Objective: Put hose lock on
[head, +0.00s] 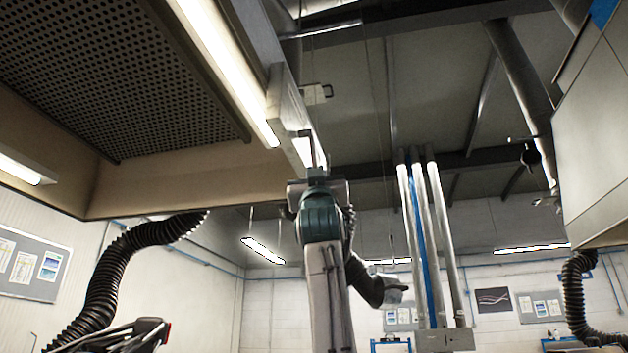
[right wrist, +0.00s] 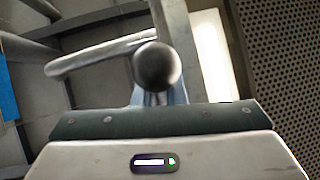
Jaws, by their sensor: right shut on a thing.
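My right arm reaches straight up in the middle of the head view. Its gripper (head: 316,176) is at the lower end of a long light-coloured housing beside the lamp. In the right wrist view the gripper (right wrist: 157,97) is shut on a grey metal handle with a round end (right wrist: 157,67); its fingers are mostly hidden behind that end. I cannot tell whether this handle is the hose lock. A black corrugated hose (head: 128,262) rises at the left, and another hose (head: 362,279) curves behind my right arm. My left gripper is not in view.
A perforated ceiling panel (head: 110,65) and a lit lamp (head: 228,68) hang close at upper left. Vertical metal pipes (head: 422,230) stand right of my arm. A grey cabinet (head: 598,130) is at the far right. A bent metal bar (right wrist: 95,55) passes near my right gripper.

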